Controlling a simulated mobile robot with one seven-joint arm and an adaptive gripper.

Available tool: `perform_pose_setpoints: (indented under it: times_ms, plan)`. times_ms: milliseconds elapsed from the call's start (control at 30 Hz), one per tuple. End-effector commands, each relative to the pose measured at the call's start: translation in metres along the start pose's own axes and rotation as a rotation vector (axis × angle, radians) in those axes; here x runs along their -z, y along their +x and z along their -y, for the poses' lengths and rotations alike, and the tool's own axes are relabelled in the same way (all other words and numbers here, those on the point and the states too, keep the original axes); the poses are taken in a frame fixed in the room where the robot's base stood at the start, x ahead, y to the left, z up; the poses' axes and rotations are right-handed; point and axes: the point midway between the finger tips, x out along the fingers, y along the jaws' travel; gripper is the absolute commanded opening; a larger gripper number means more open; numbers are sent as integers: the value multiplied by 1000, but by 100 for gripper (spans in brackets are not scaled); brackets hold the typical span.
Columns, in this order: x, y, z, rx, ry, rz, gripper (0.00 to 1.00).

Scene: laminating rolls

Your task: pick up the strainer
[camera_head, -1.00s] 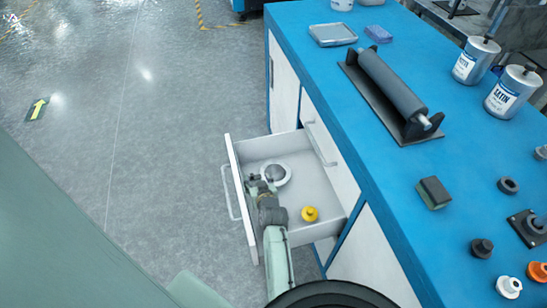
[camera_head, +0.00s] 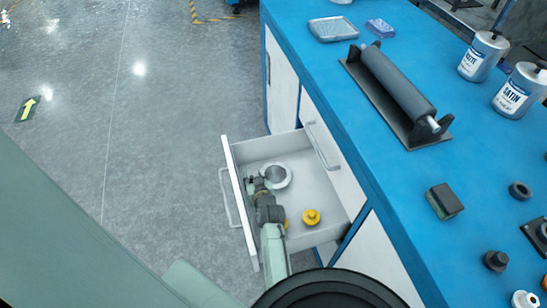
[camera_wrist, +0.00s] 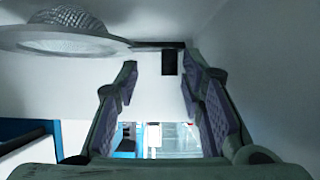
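The strainer (camera_head: 276,175) lies in the open drawer, near its far end. It is a round piece with a pale flat rim; the wrist view shows its ribbed mesh dome and wide rim (camera_wrist: 62,38) at the upper left, cut off by the frame edge. My gripper (camera_head: 258,184) is down in the drawer at the strainer's lower left in the head view. In the wrist view my gripper (camera_wrist: 160,76) has its two fingers apart with nothing between them, and the strainer is outside the left finger. Whether they touch cannot be told.
The drawer (camera_head: 305,238) has low white walls close around my gripper. A yellow knobbed piece (camera_head: 311,217) lies in it, right of my arm. The blue worktop (camera_head: 375,170) above holds a roller on a black stand (camera_head: 398,92), metal cans (camera_head: 518,90) and small parts.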

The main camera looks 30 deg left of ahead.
Motion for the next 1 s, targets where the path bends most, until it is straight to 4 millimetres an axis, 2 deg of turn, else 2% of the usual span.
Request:
perform_pose_setpoints:
  times_ms: [67, 500, 1000]
  plan:
    - [0, 0, 0, 0, 0, 0, 28]
    - [0, 0, 0, 0, 0, 0, 0]
    - [1, 0, 0, 0, 0, -1, 0]
